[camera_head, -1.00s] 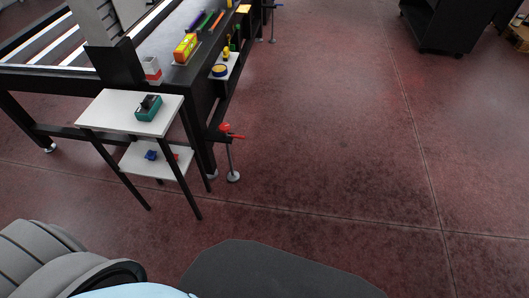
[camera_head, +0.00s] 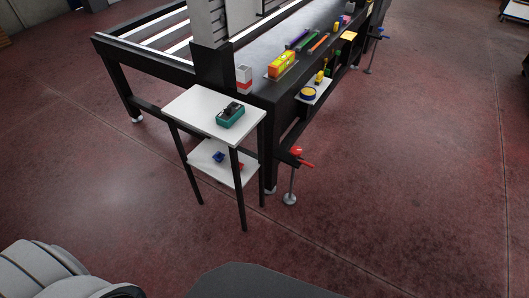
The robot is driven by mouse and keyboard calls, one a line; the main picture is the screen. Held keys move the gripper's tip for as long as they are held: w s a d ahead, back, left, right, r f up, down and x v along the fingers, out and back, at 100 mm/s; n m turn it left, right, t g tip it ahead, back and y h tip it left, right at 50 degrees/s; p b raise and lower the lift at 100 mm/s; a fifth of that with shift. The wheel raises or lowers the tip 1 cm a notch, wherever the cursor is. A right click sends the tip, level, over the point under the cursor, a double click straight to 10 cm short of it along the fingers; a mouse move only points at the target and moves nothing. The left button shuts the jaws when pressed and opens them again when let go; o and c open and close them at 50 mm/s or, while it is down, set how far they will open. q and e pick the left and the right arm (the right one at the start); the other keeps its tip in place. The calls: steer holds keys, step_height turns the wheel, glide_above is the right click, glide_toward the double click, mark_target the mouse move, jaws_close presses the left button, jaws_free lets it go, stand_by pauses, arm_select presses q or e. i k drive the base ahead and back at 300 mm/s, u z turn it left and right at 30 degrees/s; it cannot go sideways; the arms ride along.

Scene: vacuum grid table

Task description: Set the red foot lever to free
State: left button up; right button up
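A red foot lever (camera_head: 301,163) sits low at the near corner leg of the black grid table (camera_head: 263,103), above a round grey foot pad (camera_head: 289,199). The lever's exact setting is too small to tell. Neither of my grippers is in view; only grey rounded parts of my own body show at the bottom.
A white two-shelf side stand (camera_head: 190,106) with a green device (camera_head: 230,115) stands left of the near leg. A red and white block (camera_head: 244,80) and an orange-yellow box (camera_head: 282,65) are on the table. Open floor (camera_head: 420,190) lies to the right.

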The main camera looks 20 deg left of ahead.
mark_target(309, 164)
steer(key=u, duration=0.45)
steer(key=i, duration=1.15)
steer(key=z, duration=0.3)
